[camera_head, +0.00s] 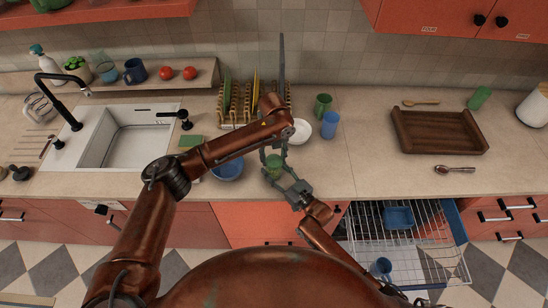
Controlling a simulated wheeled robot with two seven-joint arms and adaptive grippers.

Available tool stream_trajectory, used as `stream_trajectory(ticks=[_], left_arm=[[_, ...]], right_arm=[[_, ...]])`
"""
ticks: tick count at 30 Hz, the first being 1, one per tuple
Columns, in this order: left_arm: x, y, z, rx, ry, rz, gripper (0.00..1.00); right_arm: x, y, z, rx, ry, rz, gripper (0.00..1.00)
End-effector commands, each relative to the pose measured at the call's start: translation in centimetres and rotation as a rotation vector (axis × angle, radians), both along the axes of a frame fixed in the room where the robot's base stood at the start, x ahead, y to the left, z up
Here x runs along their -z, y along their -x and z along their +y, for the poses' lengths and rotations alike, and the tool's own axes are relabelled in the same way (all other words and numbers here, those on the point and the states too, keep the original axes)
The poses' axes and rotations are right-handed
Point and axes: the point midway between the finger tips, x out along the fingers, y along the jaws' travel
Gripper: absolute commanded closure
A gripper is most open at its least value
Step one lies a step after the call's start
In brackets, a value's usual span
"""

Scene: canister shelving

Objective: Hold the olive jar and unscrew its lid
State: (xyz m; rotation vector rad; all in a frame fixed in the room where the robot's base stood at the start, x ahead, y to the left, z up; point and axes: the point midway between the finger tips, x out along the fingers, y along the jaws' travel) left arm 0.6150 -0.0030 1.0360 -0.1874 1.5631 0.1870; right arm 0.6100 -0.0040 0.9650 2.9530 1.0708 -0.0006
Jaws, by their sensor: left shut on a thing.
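The small green olive jar (273,163) is near the counter's front edge, in the middle of the head view. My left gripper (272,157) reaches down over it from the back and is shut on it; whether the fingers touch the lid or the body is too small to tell. My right gripper (281,175) comes from the lower right, its fingers spread beside the jar's lower right side. Whether they touch the jar is unclear. The lid cannot be told apart from the jar.
A blue bowl (228,169) stands left of the jar, a white bowl (301,131) behind it. Green (322,105) and blue (330,125) cups are right of that. A dish rack (243,104) stands behind. A wire drawer (432,216) is pulled out at right. The counter between cups and wooden tray (438,142) is clear.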

Motion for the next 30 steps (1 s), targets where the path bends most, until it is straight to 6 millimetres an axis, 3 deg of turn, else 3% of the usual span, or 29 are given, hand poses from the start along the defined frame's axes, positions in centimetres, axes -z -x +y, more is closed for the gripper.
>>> stream_trajectory(ticks=[30], left_arm=[[-0.05, 0.87, -0.13, -2.276, -0.001, 0.008, 0.86]], right_arm=[[-0.08, -0.01, 0.0, 0.0, -0.001, -0.002, 1.0]])
